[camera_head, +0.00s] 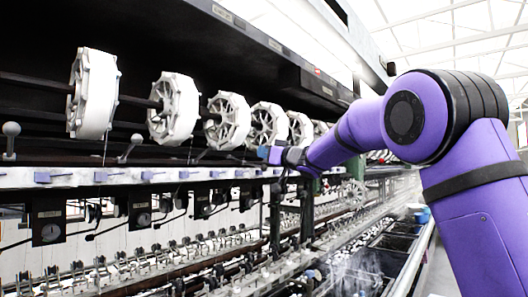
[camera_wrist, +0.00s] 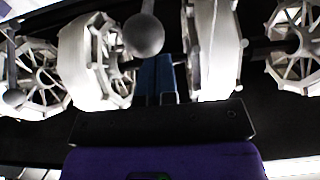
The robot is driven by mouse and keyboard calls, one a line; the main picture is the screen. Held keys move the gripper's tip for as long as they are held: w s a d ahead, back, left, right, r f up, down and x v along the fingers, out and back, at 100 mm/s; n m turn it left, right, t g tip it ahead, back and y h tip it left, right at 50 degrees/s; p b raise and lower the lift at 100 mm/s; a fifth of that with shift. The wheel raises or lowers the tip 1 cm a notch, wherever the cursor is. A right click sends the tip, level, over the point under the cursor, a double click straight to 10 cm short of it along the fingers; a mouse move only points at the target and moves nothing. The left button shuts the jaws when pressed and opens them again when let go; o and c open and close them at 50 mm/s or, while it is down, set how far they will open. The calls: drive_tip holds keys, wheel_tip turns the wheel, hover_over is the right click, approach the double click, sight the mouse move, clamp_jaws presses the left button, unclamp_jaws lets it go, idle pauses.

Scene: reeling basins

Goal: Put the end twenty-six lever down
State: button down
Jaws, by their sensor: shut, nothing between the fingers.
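My gripper (camera_head: 268,155) is shut and empty in front of the row of reels, near the middle of the head view. In the wrist view its blue fingers (camera_wrist: 155,75) are together. A lever with a grey ball knob (camera_wrist: 143,35) shows close by the fingers, up and slightly left of them; I cannot tell whether they touch. In the head view, one ball-knob lever (camera_head: 11,130) stands upright at far left and another (camera_head: 136,140) leans to the right. No number for end twenty-six is readable, and the lever by my gripper is hidden in the head view.
White reels (camera_head: 93,95) hang on a dark shaft along the machine. Below them runs a pale rail (camera_head: 60,178) with blue blocks, then dark hanging boxes (camera_head: 47,220). A second ball knob (camera_wrist: 14,97) shows at left in the wrist view. An aisle lies at right.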

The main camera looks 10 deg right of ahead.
drive_tip(key=shift+r, duration=0.7)
drive_tip(key=shift+s+d, duration=0.1)
drive_tip(key=v, duration=1.5)
drive_tip(key=shift+s+d+f, duration=0.15)
drive_tip(key=shift+s+d, duration=0.1)
